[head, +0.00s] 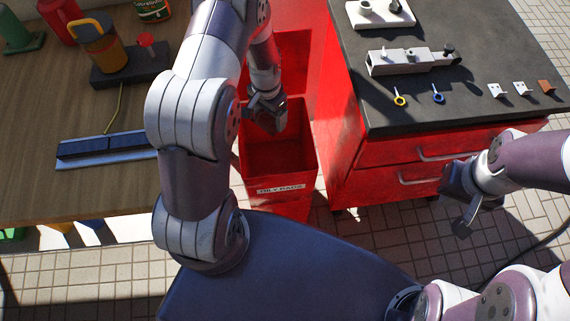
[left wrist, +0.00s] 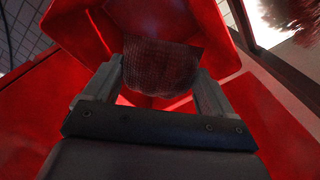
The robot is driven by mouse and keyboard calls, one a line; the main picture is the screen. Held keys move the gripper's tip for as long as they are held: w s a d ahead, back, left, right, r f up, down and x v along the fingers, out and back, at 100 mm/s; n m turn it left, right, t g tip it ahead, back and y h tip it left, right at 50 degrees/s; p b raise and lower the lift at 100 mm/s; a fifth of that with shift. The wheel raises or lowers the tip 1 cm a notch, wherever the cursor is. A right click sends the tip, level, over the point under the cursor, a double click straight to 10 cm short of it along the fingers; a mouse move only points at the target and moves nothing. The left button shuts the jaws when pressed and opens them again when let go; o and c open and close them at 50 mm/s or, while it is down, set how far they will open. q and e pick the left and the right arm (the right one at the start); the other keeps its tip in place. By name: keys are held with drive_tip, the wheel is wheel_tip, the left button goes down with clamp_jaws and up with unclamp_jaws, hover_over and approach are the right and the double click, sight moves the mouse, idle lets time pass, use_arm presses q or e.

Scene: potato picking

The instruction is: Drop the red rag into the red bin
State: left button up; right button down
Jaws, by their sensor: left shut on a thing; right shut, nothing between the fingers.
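The red bin (head: 279,184) stands open between the wooden table and the red cabinet, with a label reading "OILY RAGS" on its front. My left gripper (head: 268,118) points down at the bin's opening in the head view. In the left wrist view the left gripper (left wrist: 158,78) is shut on the dark red rag (left wrist: 160,62), which hangs between the two fingers with red bin walls around it. The rag is hidden in the head view. My right gripper (head: 466,216) is shut and empty, in front of the cabinet drawers at the right.
The red cabinet (head: 383,165) with a dark top (head: 460,85) stands right of the bin and carries metal parts and small tools. Tiled floor shows in front.

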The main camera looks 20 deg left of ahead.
use_arm(q)
drive_tip(key=shift+a+f, duration=0.15)
drive_tip(key=shift+f, duration=0.35)
drive_tip(key=shift+s+f+b, duration=0.15)
drive_tip(key=shift+b, duration=0.2)
drive_tip(key=f+b, duration=0.4)
drive_tip(key=f, duration=0.1)
drive_tip(key=shift+d+b, duration=0.2)
drive_tip(key=shift+b, duration=0.1)
drive_tip(key=o, duration=0.8)
wheel_tip(320, 180, up, 13)
drive_tip(key=shift+f+p, duration=0.1)
drive_tip(key=shift+p, duration=0.8)
